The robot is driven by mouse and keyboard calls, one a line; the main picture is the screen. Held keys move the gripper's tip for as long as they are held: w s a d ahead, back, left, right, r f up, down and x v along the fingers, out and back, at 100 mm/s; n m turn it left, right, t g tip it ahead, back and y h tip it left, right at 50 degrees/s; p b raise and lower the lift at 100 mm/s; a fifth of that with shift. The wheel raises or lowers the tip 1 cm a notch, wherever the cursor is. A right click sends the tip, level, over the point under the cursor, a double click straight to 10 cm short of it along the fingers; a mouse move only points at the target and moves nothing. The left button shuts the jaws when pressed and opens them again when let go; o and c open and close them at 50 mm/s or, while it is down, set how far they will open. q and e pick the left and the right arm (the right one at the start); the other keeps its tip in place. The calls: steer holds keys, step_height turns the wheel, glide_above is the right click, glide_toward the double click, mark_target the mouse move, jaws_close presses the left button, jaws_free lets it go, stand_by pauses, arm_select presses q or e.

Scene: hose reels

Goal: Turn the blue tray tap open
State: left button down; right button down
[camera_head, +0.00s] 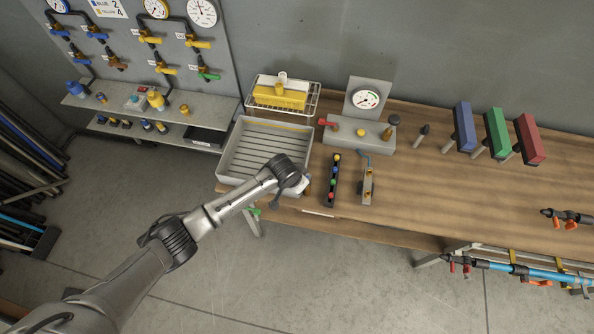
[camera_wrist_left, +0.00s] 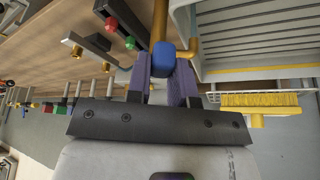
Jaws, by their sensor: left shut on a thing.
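The blue tray tap (camera_wrist_left: 163,58) shows in the left wrist view as a blue handle beside brass pipework (camera_wrist_left: 160,20) at the edge of the grey tray (camera_wrist_left: 203,62). My left gripper (camera_wrist_left: 164,78) is shut on this blue handle, with its purple-padded fingers on either side. In the head view my left gripper (camera_head: 303,185) is at the front right corner of the grey ribbed tray (camera_head: 232,140), and my own wrist largely hides the tap there. My right gripper is not in view.
On the bench right of the tray lie a dark strip with coloured knobs (camera_head: 333,180) and a metal bracket (camera_head: 367,182). A gauge block (camera_head: 358,134) stands behind. A green handle (camera_head: 254,211) is below the tray. A wire rack (camera_head: 255,95) with a yellow brush is behind the tray.

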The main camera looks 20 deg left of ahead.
arm_select(q)
steer(key=n+p, duration=0.1)
steer(key=d+n+y+p, duration=0.1)
steer(key=n, duration=0.1)
steer(key=n+p, duration=0.1)
steer(key=shift+s+d+r+t+y+p, duration=0.1)
steer(key=shift+s+d+t+y+p, duration=0.1)
steer(key=shift+d+t+y+p, duration=0.15)
steer(key=shift+d+n, duration=0.1)
steer(key=shift+n, duration=0.2)
steer(key=c, duration=1)
jaws_free()
steer(key=v, duration=1.3)
steer(key=shift+r, duration=0.35)
